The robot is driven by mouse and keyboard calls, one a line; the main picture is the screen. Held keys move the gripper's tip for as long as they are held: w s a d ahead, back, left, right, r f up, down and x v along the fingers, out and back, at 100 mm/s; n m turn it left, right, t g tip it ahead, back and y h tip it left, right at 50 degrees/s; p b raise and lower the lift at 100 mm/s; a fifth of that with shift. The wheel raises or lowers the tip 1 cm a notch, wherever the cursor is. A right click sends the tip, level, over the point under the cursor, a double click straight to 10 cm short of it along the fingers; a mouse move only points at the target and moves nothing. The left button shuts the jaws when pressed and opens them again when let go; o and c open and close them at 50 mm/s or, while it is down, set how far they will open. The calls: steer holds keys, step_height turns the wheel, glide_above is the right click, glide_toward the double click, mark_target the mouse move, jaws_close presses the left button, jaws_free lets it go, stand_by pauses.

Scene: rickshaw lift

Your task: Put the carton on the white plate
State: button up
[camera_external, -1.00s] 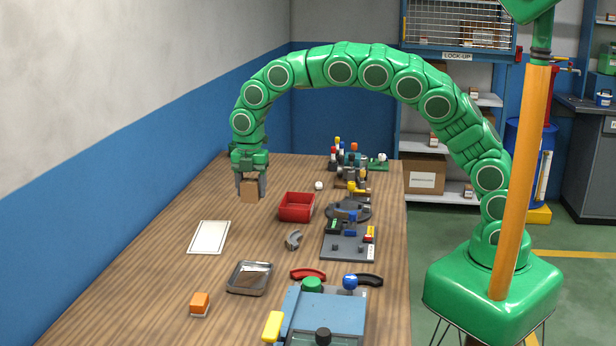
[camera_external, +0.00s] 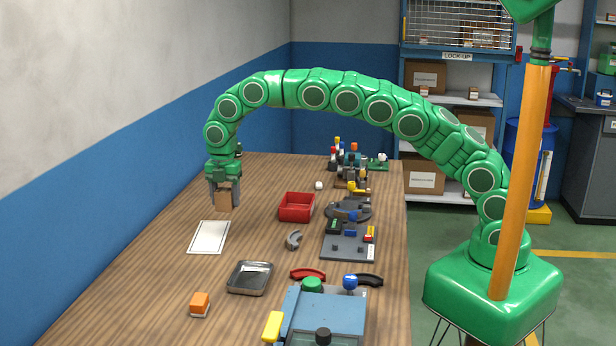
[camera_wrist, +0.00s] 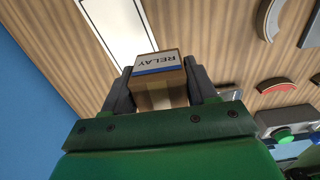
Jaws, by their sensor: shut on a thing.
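The carton (camera_external: 223,201) is a small brown box. In the wrist view the carton (camera_wrist: 158,80) shows a white label reading RELAY with a blue stripe. My gripper (camera_external: 224,196) is shut on the carton, with one grey finger on each side; it also shows in the wrist view (camera_wrist: 160,88). The white plate (camera_external: 209,237) is a flat white rectangle with a dark edge, lying on the table. In the external view the carton is beyond the plate's far edge, seemingly above the table. In the wrist view the plate (camera_wrist: 115,27) lies past the carton, partly cut off.
A red bin (camera_external: 296,207) stands right of the gripper. Fixtures line the table's right side. The wood around the plate is clear.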

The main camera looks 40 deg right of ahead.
steer(key=shift+w+a+f, duration=0.4)
steer(key=shift+w+a, duration=0.05)
steer(key=shift+w, duration=0.1)
steer(key=shift+w+a+f, duration=0.45)
steer(key=shift+w+f, duration=0.1)
steer(key=shift+f, duration=0.3)
steer(key=shift+w+a+f, duration=0.45)
steer(key=shift+w+f, duration=0.05)
steer(key=shift+f, duration=0.3)
steer(key=shift+w+a+f, duration=0.45)
steer(key=shift+w+f, duration=0.1)
steer(key=shift+f, duration=0.3)
steer(key=shift+w+a+f, duration=0.15)
steer(key=shift+w+f, duration=0.05)
steer(key=shift+f, duration=0.15)
steer(key=shift+f, duration=1.45)
steer(key=shift+f, duration=0.1)
steer(key=o, duration=1.1)
steer(key=shift+r, duration=6.05)
